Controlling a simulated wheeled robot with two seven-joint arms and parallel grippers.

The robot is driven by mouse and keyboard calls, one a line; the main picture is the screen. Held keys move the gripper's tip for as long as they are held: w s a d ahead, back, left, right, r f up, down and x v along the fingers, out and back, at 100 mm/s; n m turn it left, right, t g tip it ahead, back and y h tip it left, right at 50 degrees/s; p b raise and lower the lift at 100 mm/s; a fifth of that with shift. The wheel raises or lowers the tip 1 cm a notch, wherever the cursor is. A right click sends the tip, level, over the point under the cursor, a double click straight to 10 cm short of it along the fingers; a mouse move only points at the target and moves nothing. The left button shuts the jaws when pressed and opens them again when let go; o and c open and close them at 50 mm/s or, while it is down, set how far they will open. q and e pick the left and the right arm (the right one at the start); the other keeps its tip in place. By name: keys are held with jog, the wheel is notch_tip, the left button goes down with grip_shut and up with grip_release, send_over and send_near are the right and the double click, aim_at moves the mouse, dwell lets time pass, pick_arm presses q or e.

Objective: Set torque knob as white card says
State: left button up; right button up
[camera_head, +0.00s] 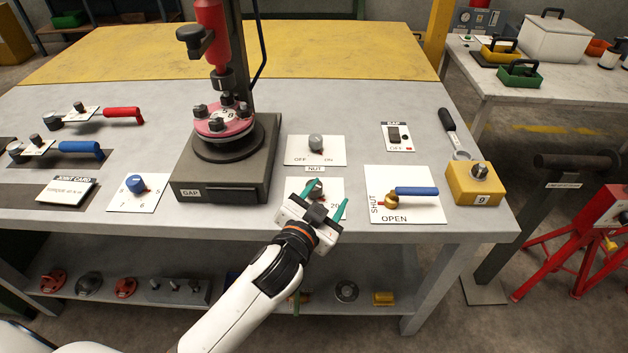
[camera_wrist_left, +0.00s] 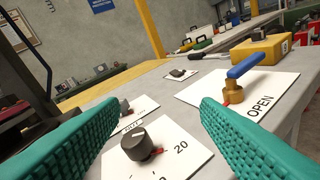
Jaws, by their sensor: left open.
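The white joint card (camera_head: 65,190) lies at the left front of the bench. Its torque line is too small to read surely. A dark round knob (camera_head: 315,187) sits on a white plate with numbers, partly hidden by my left gripper. In the left wrist view the knob (camera_wrist_left: 140,145) has a red pointer turned toward the printed 20; other numbers are cut off or hidden. My left gripper (camera_head: 325,198) is open, its teal fingers at the near side of the knob. In the wrist view the knob shows between the fingers, apart from both. My right gripper is out of view.
Behind it is an OFF/ON switch plate (camera_head: 316,150). To its right is a blue-handled valve (camera_head: 415,191) marked SHUT and OPEN, then a yellow box (camera_head: 474,185). To its left are the grey spool stand (camera_head: 228,175) and a blue knob (camera_head: 136,184).

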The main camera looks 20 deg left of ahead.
pick_arm(q)
jog(key=w+d+r+m+t+h, duration=0.2)
jog(key=w+d+r+m+h, duration=0.1)
jog(key=d+r+m+h, duration=0.8)
jog(key=s+d+r+m+g+h, duration=0.35)
jog(key=d+m+g+h, duration=0.4)
jog(key=m, duration=0.25)
jog(key=m+g+y, duration=0.9)
jog(key=g+y, duration=0.2)
jog(key=y, duration=1)
send_over(314, 191)
jog(key=w, duration=0.2)
notch_tip(314, 191, down, 7)
jog(key=f, duration=0.4)
jog(key=f+p, duration=0.1)
jog(key=f, duration=0.6)
jog(key=shift+s+a+f+p, duration=0.15)
jog(key=shift+a+f+p, duration=0.15)
jog(key=shift+f, duration=0.1)
jog(key=shift+c, duration=0.3)
